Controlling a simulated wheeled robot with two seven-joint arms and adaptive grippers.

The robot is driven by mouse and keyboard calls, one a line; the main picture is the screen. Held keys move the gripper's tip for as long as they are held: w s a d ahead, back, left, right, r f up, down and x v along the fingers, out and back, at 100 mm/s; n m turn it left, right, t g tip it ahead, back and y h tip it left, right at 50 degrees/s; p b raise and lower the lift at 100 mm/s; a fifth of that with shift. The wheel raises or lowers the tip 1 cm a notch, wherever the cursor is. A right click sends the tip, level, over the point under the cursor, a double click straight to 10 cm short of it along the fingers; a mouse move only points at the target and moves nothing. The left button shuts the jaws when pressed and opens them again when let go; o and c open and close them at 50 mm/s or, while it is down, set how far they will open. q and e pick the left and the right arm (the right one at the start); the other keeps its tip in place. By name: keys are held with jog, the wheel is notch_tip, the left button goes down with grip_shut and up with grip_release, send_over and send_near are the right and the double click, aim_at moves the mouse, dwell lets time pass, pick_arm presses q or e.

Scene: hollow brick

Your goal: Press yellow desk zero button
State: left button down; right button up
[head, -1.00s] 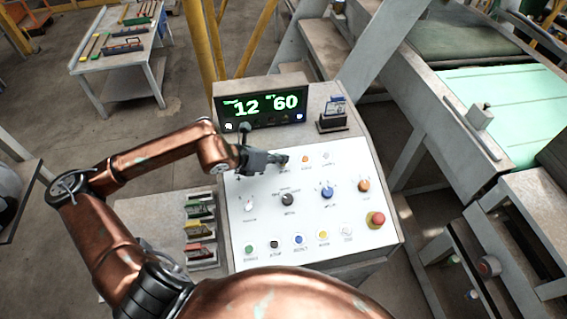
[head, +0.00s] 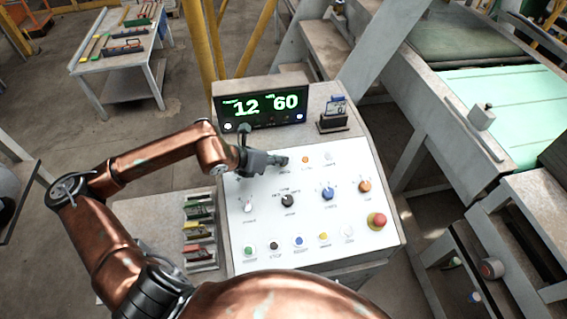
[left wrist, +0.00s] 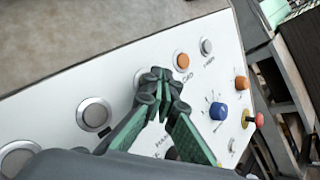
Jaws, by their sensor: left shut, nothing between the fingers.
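The yellow button (head: 323,236) is in the bottom row of the white sloped panel (head: 265,222), between a blue button (head: 298,241) and a white one (head: 348,231). My left gripper (head: 284,161) is shut and empty. It is over the panel's top row, left of the orange button (head: 305,159) and well away from the yellow one. In the left wrist view, its closed fingertips (left wrist: 160,78) cover part of a ringed button; I cannot tell whether they touch it. The yellow button cannot be made out there. My right gripper is out of view.
A lit display (head: 262,107) reading 12 and 60 stands behind the panel. A black knob (head: 288,200), a blue knob (head: 327,193) and a red mushroom button (head: 377,220) stand up from the panel. A rack of coloured pieces (head: 200,233) is left of it.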

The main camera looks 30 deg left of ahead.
aim_at(282, 173)
pick_arm(q)
jog(key=shift+f+b, duration=0.25)
jog(key=shift+b, duration=0.05)
dwell(0.6)
jog(key=shift+s+d+r, duration=0.1)
jog(key=shift+s+r, duration=0.05)
jog(key=shift+r, duration=0.65)
jog(key=shift+r, duration=0.1)
jog(key=r, duration=0.1)
jog(key=r+p, duration=0.1)
jog(key=r, duration=0.1)
jog(key=s+r, duration=0.1)
jog(key=shift+d+r+p, duration=0.3)
jog(key=shift+d, duration=0.1)
dwell(0.5)
